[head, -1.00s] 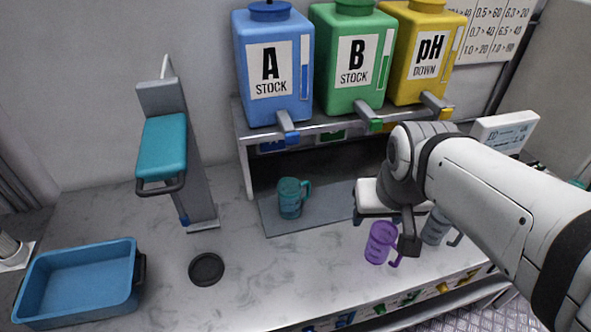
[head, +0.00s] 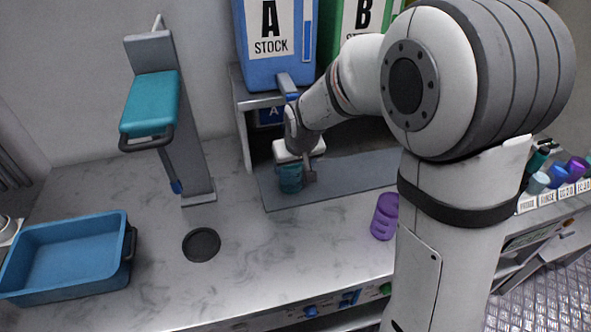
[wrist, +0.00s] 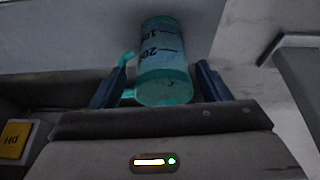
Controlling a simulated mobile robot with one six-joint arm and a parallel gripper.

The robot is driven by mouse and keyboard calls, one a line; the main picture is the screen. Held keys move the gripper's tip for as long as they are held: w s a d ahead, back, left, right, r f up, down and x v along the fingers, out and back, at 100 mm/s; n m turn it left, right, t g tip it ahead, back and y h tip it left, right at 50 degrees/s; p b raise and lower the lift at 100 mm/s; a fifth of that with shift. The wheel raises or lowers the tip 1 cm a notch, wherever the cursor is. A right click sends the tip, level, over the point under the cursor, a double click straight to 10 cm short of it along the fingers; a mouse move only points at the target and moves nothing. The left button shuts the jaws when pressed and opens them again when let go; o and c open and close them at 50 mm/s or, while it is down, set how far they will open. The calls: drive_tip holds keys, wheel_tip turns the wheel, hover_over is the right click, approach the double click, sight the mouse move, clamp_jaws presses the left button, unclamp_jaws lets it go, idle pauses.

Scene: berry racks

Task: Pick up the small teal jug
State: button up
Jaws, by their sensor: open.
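The small teal jug (head: 290,179) stands on the grey mat (head: 340,177) below the blue A STOCK tank. In the wrist view the jug (wrist: 163,62) shows dark volume marks and a handle on its left side. My gripper (wrist: 160,85) is open, with one blue finger on each side of the jug; the left finger is close to the handle. I cannot tell whether either finger touches the jug. In the head view my gripper (head: 297,172) is over the jug and hides its upper part.
A purple jug (head: 384,216) stands on the counter to the right, partly hidden by my arm. The blue A STOCK tank (head: 273,63) sits on a shelf above. A grey stand with a teal top (head: 150,104), a black disc (head: 201,245) and a blue tray (head: 66,258) are left.

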sight(291, 177)
drive_tip(key=shift+p+x, duration=0.45)
drive_tip(key=shift+x, duration=2.15)
drive_tip(key=shift+w+a, duration=0.1)
drive_tip(key=shift+a, duration=0.1)
drive_tip(key=shift+r, duration=0.1)
drive_tip(key=shift+c, duration=0.3)
drive_tip(key=c, duration=0.8)
drive_tip(key=shift+c, duration=0.2)
